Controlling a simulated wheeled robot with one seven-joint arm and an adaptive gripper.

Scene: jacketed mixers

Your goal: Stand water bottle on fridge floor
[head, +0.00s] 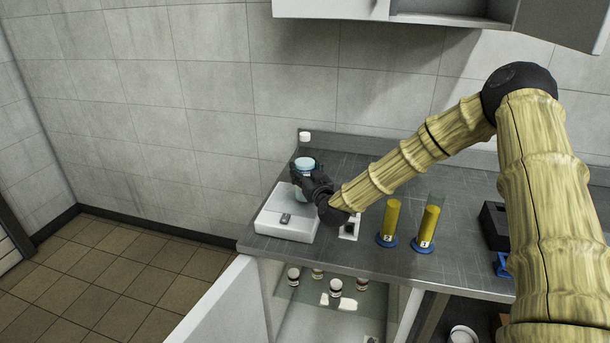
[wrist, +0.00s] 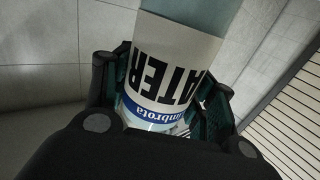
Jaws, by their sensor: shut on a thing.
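The water bottle (head: 304,163) shows in the head view with its pale blue top above my gripper (head: 312,184). My gripper is shut around the bottle. In the wrist view, the bottle (wrist: 170,62) has a white label with black letters "ATER" and a blue band, between the two fingers of my gripper (wrist: 162,98). In the head view my gripper hides much of the bottle. I cannot tell whether its base touches the white device behind it.
The open white fridge door (head: 228,308) juts out at the left. Several small capped jars (head: 335,286) stand inside on a shelf. A white flat device (head: 286,222) and two yellow-filled cylinders (head: 390,218) (head: 428,224) on blue bases stand on the steel counter (head: 460,262).

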